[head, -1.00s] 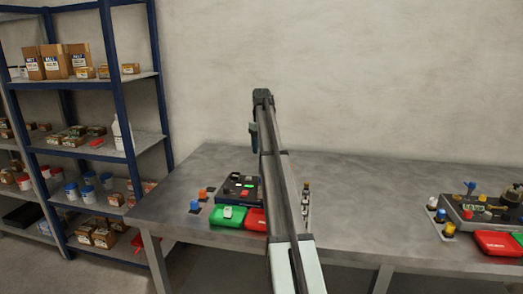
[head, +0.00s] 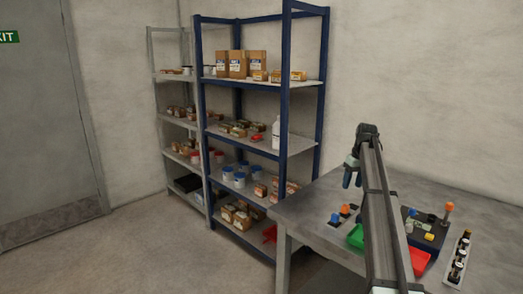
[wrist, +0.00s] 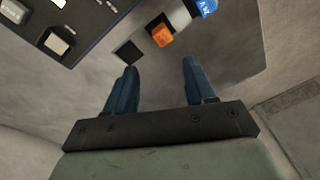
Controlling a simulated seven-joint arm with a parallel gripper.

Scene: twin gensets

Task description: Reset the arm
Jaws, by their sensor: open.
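My arm reaches over the grey workbench (head: 310,205) in the head view. My gripper (head: 348,178) hangs from its far end, with blue fingers pointing down above the bench's left part. In the wrist view, my gripper (wrist: 160,68) has its two blue fingers wide apart, with nothing between them but grey surface. An orange knob (wrist: 162,36) and a blue cap (wrist: 206,6) lie beyond the fingertips. A dark control panel (wrist: 88,22) with pale switches fills the upper left corner. My arm hides part of the bench and panel in the head view.
On the bench are a green tray (head: 356,237), a red tray (head: 418,262), a control box (head: 428,240) and a strip of dark fittings (head: 459,262). A blue shelf unit (head: 285,100) with boxes and jars stands left of the bench. Open floor (head: 130,250) lies at left.

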